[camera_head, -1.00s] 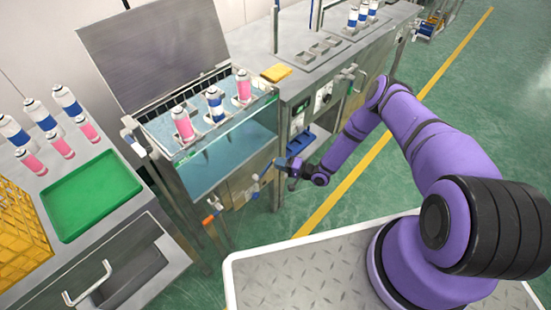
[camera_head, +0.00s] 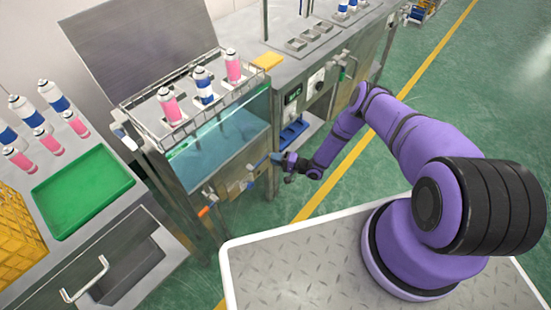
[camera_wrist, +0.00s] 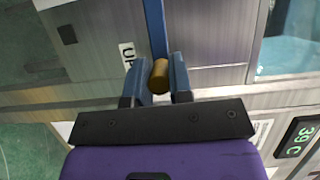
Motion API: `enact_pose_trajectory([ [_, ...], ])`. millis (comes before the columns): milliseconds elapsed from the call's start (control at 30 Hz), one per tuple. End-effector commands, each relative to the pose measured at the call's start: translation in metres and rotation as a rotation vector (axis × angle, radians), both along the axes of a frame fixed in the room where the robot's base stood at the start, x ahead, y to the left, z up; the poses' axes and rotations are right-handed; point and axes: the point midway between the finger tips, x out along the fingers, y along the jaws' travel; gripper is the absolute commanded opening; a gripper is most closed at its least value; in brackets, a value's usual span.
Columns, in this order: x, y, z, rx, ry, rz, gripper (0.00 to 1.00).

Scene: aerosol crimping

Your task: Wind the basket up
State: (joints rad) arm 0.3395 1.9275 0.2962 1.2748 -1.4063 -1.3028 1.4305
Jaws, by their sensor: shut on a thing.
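The wire basket (camera_head: 183,127) is at the top of the water bath (camera_head: 172,178), above the water, with upright spray cans in it: two pink (camera_head: 168,106) and (camera_head: 233,68), and one blue and white (camera_head: 204,87). My gripper (camera_head: 279,160) is at the front of the bath, low on its right side. In the wrist view my gripper (camera_wrist: 160,78) has its blue fingers shut on either side of a brass knob (camera_wrist: 160,72). A blue crank arm (camera_wrist: 154,25) runs up from the knob. The crank's pivot is hidden in that view.
A green tray (camera_head: 82,193), a yellow crate (camera_head: 18,228) and several cans (camera_head: 52,97) are on the left bench. The bath's lid (camera_head: 140,45) stands open behind. A yellow sponge (camera_head: 267,61) lies on the right bench. An orange-handled valve (camera_head: 204,211) sits at the bath's lower front.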

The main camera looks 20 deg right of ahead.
Motion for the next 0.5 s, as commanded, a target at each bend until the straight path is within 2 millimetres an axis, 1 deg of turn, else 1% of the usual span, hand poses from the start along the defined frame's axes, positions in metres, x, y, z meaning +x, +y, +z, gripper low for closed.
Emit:
enact_pose_trajectory([
  [33, -0.0025, 0.0001, -0.0039, -0.005, 0.008, 0.001, 0.00],
  [333, -0.0030, -0.0004, -0.0052, -0.008, 0.011, 0.001, 0.00],
  [367, -0.0030, -0.0004, -0.0053, -0.008, 0.011, 0.001, 0.22],
  [400, -0.0029, -0.0005, -0.0052, -0.007, 0.011, 0.001, 0.32],
  [467, -0.0028, -0.0005, -0.0048, -0.006, 0.010, 0.001, 0.45],
  [500, -0.0024, -0.0004, -0.0044, -0.006, 0.009, 0.000, 0.45],
])
